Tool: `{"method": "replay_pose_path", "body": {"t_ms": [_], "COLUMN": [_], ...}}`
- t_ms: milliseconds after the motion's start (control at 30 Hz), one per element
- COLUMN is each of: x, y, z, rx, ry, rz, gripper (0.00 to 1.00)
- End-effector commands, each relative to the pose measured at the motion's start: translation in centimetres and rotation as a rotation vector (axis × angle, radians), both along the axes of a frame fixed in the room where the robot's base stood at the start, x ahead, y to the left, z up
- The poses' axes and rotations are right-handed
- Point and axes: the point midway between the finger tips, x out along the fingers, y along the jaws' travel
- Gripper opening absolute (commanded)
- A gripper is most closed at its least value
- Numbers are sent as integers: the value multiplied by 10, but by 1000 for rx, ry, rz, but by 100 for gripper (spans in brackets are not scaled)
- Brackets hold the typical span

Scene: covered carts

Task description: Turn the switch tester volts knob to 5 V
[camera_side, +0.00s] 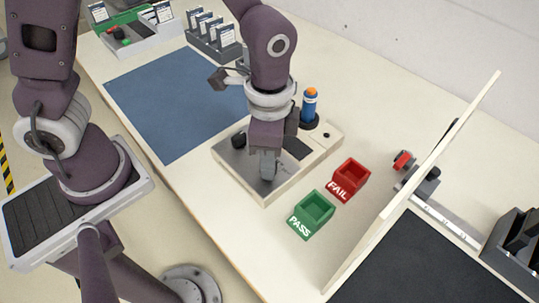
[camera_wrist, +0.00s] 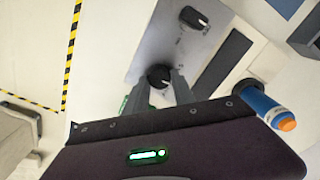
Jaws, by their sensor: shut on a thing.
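The switch tester (camera_side: 262,197) is a pale box with a metal panel (camera_wrist: 150,52) and black knobs. My gripper (camera_side: 267,178) points down at the near part of the panel. In the wrist view my gripper (camera_wrist: 159,90) has its fingers on both sides of one black knob (camera_wrist: 160,75), shut on it. Its pointer and scale are too small to read. A second black knob (camera_wrist: 195,18) with a white pointer mark stands apart; it also shows in the side view (camera_side: 239,140). I cannot read which knob is marked volts.
A blue tool with an orange end (camera_side: 310,103) stands upright at the tester's back. A green PASS bin (camera_side: 312,213) and a red FAIL bin (camera_side: 350,178) sit to the right, before an upright pale panel (camera_side: 420,178). A blue mat (camera_side: 165,110) lies left.

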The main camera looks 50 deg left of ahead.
Motion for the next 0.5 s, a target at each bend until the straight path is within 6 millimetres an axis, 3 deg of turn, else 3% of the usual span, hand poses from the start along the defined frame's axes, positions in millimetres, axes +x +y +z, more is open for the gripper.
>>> {"method": "replay_pose_path", "body": {"t_ms": [500], "x": [1], "y": [1], "z": [1], "rx": [-1], "ry": [-1], "rz": [422], "gripper": [0]}}
